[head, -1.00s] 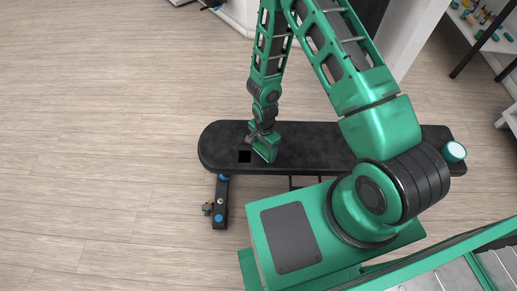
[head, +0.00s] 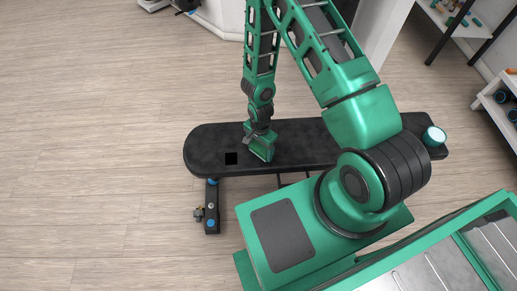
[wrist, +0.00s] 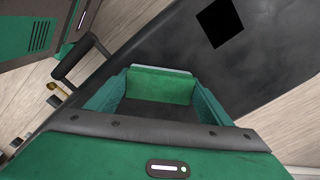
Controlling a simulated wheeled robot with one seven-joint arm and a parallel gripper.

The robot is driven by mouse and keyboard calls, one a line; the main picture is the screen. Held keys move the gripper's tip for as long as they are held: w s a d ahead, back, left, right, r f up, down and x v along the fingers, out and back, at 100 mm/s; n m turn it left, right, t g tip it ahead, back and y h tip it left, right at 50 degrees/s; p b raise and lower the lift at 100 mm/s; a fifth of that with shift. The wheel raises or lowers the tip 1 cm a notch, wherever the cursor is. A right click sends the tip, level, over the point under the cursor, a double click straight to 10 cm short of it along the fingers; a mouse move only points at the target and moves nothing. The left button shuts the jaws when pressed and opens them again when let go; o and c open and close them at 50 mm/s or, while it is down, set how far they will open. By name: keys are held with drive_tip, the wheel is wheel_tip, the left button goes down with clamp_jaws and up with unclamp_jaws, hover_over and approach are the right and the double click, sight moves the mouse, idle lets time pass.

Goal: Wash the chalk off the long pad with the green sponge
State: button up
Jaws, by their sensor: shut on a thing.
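The long pad (head: 320,140) is a dark, black bench top with a rounded left end. Faint grey smears show on it in the wrist view (wrist: 285,85). My gripper (head: 260,147) is low over the left half of the pad. In the wrist view my gripper (wrist: 158,98) is shut on the green sponge (wrist: 162,84), which sits between its two fingers. The sponge appears to be at the pad's surface, but its underside is hidden, so I cannot tell how firmly it touches.
A black square (head: 231,158) marks the pad left of my gripper. A teal cylinder with a pale top (head: 434,136) is at the pad's right end. A bench leg (head: 212,205) stands below the left end. Shelves (head: 455,22) stand at upper right. The floor at left is clear.

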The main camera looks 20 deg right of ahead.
drive_tip(key=shift+f, duration=0.45)
idle(0.3)
drive_tip(key=shift+w+d+r, duration=0.1)
drive_tip(key=shift+w+d, duration=0.1)
drive_tip(key=shift+w, duration=0.5)
